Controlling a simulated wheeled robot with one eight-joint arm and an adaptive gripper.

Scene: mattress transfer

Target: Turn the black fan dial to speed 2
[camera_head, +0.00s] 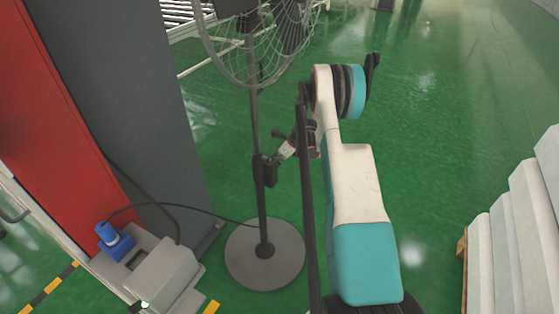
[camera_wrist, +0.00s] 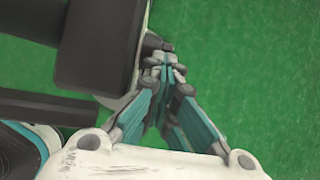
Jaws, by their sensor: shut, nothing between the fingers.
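The pedestal fan's black control box (camera_head: 267,169) sits partway up its pole in the head view. It fills the upper left of the wrist view (camera_wrist: 98,45), with a pale face on its right side. A small dark knob, seemingly the dial (camera_wrist: 154,43), sticks out from that face. My gripper (camera_head: 276,160) is at the right side of the box. In the wrist view, my gripper (camera_wrist: 165,66) has its fingertips together, close beside the pale face and just below the knob. I cannot tell whether they touch it. The dial's setting is not readable.
The fan's wire cage (camera_head: 262,45) is above, and its round grey base (camera_head: 265,255) stands on the green floor. A grey column (camera_head: 120,90) and a box with a blue plug (camera_head: 115,240) are at left. Stacked pale mattresses (camera_head: 520,220) stand at right. The floor behind is clear.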

